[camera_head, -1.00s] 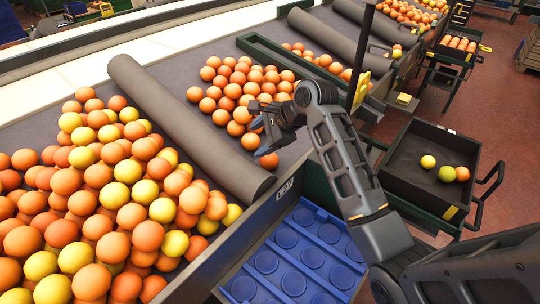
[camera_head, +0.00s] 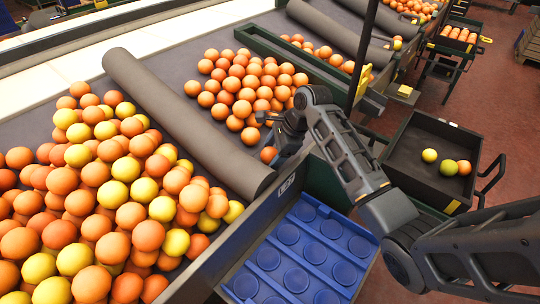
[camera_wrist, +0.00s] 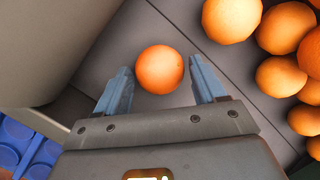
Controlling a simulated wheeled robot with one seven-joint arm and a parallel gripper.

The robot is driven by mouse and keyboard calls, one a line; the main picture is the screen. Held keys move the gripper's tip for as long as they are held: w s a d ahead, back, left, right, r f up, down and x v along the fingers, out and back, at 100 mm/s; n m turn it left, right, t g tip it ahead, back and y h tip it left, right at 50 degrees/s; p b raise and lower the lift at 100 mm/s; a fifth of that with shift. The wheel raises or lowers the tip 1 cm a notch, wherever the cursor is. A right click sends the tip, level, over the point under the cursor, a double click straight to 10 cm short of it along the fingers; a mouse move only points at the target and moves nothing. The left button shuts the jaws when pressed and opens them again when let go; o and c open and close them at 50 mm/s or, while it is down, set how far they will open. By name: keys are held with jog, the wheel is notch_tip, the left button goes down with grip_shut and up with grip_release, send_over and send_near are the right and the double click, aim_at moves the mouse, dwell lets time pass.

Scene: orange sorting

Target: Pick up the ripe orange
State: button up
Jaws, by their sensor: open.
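A single ripe orange (camera_wrist: 160,69) lies on the grey belt, apart from the pile, in the wrist view. It also shows in the head view (camera_head: 268,154), just left of my gripper's end. My gripper (camera_wrist: 162,92) is open, with one blue finger on each side of the orange, which sits between and slightly beyond the fingertips. I cannot tell whether a finger touches it. In the head view my gripper (camera_head: 284,140) is low over the belt, and its fingers are mostly hidden.
A pile of oranges (camera_head: 240,85) lies close beside my gripper. A grey roller (camera_head: 185,120) separates it from a mixed orange and yellow pile (camera_head: 110,200). A blue tray (camera_head: 300,250) with round recesses stands in front. A black bin (camera_head: 410,185) at right holds 3 fruits.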

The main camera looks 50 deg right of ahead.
jog(key=shift+w+f, duration=0.1)
jog(key=shift+f, duration=0.05)
jog(key=c, duration=0.8)
jog(key=shift+c, duration=0.2)
